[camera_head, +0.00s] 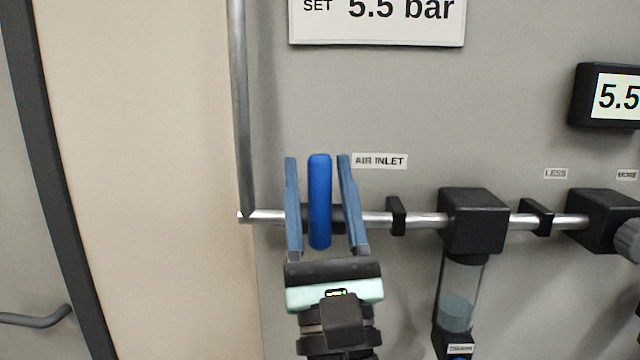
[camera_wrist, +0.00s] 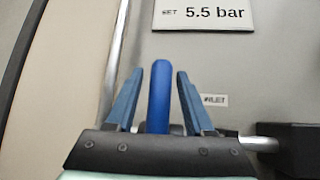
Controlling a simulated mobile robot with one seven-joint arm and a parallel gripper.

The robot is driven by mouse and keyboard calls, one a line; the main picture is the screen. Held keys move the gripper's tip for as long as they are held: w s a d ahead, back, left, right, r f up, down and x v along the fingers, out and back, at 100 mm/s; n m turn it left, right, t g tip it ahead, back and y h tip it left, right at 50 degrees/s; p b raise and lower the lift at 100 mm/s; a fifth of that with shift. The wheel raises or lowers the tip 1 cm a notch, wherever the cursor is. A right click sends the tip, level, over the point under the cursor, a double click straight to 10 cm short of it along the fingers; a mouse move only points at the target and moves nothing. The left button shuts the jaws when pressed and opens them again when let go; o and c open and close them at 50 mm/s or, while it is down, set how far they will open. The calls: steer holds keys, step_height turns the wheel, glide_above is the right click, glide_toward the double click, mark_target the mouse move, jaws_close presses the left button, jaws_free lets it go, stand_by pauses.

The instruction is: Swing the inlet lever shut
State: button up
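The inlet lever (camera_head: 320,200) is a blue rounded handle standing upright, across the horizontal metal pipe, to the left of the "AIR INLET" label (camera_head: 380,161). My gripper (camera_head: 317,160) is open, with one blue finger on each side of the lever. In the head view a gap shows between the lever and each finger. In the wrist view the lever (camera_wrist: 159,95) stands between the two fingers (camera_wrist: 158,75), also with gaps. The lever's lower end is hidden behind the gripper body in the wrist view.
The pipe (camera_head: 368,218) runs right to a black filter block (camera_head: 472,222) with a clear bowl below, then to another black block with a grey knob (camera_head: 628,240). A vertical pipe (camera_head: 242,110) rises at the left. A "SET 5.5 bar" sign (camera_head: 377,40) is above.

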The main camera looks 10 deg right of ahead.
steer(key=shift+o, duration=0.3)
steer(key=shift+f, duration=0.2)
steer(key=shift+s+f, duration=0.15)
steer(key=shift+f, duration=0.15)
steer(key=b+v, duration=0.7)
steer(key=v, duration=0.5)
steer(key=shift+s, duration=0.2)
steer(key=shift+r, duration=0.1)
